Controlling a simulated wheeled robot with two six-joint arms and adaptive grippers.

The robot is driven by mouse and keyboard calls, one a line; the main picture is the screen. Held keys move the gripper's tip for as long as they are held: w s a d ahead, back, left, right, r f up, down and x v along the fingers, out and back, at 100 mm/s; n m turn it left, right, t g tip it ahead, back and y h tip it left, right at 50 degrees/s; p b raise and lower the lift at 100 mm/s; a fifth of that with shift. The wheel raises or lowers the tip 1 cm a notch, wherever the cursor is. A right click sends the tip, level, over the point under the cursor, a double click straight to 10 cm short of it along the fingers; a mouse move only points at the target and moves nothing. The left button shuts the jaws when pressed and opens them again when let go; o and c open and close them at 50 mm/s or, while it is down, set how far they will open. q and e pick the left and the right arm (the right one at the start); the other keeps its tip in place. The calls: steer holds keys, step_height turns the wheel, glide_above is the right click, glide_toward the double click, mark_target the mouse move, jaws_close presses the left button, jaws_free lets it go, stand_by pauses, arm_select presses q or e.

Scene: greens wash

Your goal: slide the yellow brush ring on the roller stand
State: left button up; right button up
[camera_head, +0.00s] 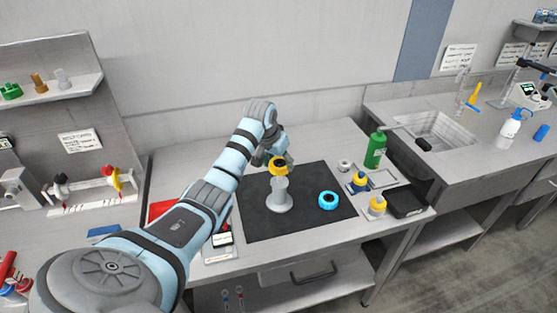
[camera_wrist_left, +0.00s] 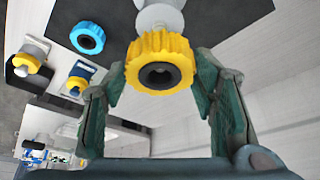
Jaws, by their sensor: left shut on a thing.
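The yellow brush ring (camera_head: 278,168) is toothed, with a dark hub. It also shows in the left wrist view (camera_wrist_left: 172,48) between my fingers. My left gripper (camera_head: 281,159) is shut on it and comes in from the upper left; its green fingers (camera_wrist_left: 160,82) flank the ring in the left wrist view. The pale grey roller stand (camera_head: 280,198) rises from the black mat (camera_head: 258,225), with its top right at the ring. It shows partly behind the ring in the left wrist view (camera_wrist_left: 161,15). I cannot tell whether the ring is around its post. My right gripper is not in view.
A blue ring (camera_head: 328,201) lies on the mat, right of the stand. A green bottle (camera_head: 375,150), yellow-topped containers (camera_head: 377,206) and a black box (camera_head: 406,202) stand further right. A sink (camera_head: 436,132) is beyond. The mat's front is clear.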

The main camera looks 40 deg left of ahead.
mark_target(279, 183)
arm_select(q)
steer(key=shift+f+b, duration=0.8)
steer(key=shift+f, duration=1.65)
steer(key=o, duration=1.2)
steer(key=shift+s+r, duration=0.1)
steer(key=shift+r, duration=0.15)
steer(key=v, duration=1.1)
steer(key=shift+r, duration=0.2)
